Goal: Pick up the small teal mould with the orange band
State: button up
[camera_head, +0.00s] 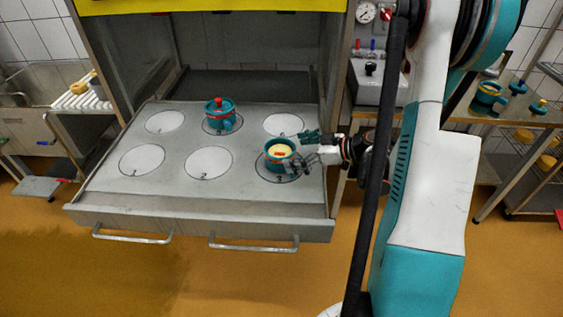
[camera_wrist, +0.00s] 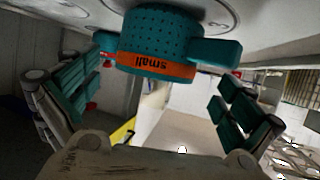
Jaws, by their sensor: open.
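The small teal mould (camera_head: 270,160) stands on the circle marked 3 at the front right of the grey tray, with a pale yellow top showing. In the wrist view it is close up (camera_wrist: 160,35), upside down in the picture, with a dotted teal wall, side lugs and an orange band (camera_wrist: 155,65) reading "small". My gripper (camera_head: 302,152) comes in from the right, level with the mould. Its teal-padded fingers are spread and in the wrist view (camera_wrist: 155,92) one lies toward each side of the mould. I cannot tell whether either touches it.
A teal mould with a red knob (camera_head: 220,107) stands on the back middle circle. The other circles are empty. The grey tray (camera_head: 130,195) has two front handles. A table at the right (camera_head: 515,116) holds more teal moulds. A press housing rises behind the tray.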

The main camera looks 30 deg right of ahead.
aim_at(281, 151)
jog(key=b+x, duration=0.2)
jog(key=x, duration=0.3)
jog(key=shift+w+d+f, duration=0.1)
jog(key=shift+w, duration=0.1)
jog(key=c, duration=1.1)
